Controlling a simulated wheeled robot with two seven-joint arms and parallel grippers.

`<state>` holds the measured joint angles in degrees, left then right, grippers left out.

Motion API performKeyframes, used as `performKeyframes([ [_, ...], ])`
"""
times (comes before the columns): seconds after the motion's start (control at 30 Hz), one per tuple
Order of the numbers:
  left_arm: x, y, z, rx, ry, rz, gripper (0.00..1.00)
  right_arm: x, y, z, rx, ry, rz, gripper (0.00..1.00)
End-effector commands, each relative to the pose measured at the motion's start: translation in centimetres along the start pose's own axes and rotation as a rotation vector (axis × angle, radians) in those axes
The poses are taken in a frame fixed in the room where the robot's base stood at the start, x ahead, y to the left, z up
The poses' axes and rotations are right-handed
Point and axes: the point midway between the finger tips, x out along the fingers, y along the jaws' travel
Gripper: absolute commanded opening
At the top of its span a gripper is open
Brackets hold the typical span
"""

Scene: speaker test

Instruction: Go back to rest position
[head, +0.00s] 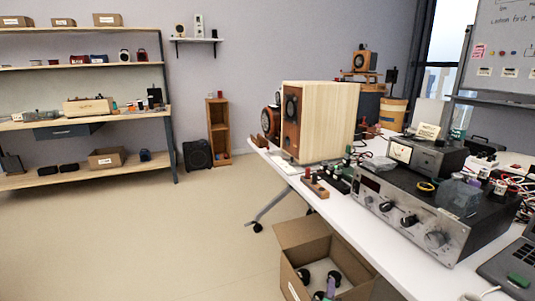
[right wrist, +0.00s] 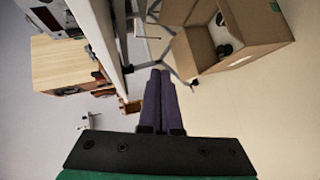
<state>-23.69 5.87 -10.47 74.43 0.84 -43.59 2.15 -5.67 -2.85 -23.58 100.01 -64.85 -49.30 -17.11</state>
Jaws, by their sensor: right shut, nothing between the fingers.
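My right gripper (head: 330,287) shows at the bottom edge of the head view, in front of the open cardboard box. In the right wrist view its two purple fingers (right wrist: 160,75) lie together, shut and empty. My left gripper is in neither view. The wooden speaker (head: 320,120) stands on the white table (head: 285,178) in the head view; it also shows on its side at the left of the right wrist view (right wrist: 60,65).
The open cardboard box (head: 300,238) with dark round parts sits on the floor beside the table; it also shows in the right wrist view (right wrist: 262,25). A silver amplifier (head: 400,215) is near the table's front edge. The floor at left is clear.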

Motion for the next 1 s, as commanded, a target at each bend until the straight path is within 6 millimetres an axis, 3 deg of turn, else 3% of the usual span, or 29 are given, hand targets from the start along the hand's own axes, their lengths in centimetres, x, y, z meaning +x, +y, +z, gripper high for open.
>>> performKeyframes([
  [0.17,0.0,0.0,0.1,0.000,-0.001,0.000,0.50,1.3,-8.0,3.0,0.091,-0.029,-0.203,0.00],
  [0.27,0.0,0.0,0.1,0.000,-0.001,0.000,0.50,1.3,-14.1,5.7,0.177,-0.071,-0.356,0.00],
  [0.3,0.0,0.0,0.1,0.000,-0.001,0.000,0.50,1.0,-17.0,7.2,0.220,-0.098,-0.429,0.00],
  [0.4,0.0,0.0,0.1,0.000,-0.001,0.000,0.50,-0.6,-24.4,11.2,0.350,-0.189,-0.609,0.00],
  [0.5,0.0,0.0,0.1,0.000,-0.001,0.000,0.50,-3.1,-30.2,14.7,0.477,-0.290,-0.750,0.00],
  [0.6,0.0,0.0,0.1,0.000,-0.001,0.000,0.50,-5.7,-34.6,17.9,0.588,-0.392,-0.856,0.00],
  [0.83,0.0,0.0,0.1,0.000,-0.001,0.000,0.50,-12.5,-42.1,24.0,0.831,-0.638,-1.021,0.00],
  [0.9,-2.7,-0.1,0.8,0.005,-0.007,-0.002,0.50,-13.9,-39.7,24.0,0.831,-0.637,-1.023,0.00],
  [1.0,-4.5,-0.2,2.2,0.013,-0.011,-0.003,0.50,-15.7,-38.5,24.7,0.820,-0.635,-1.024,0.00],
])
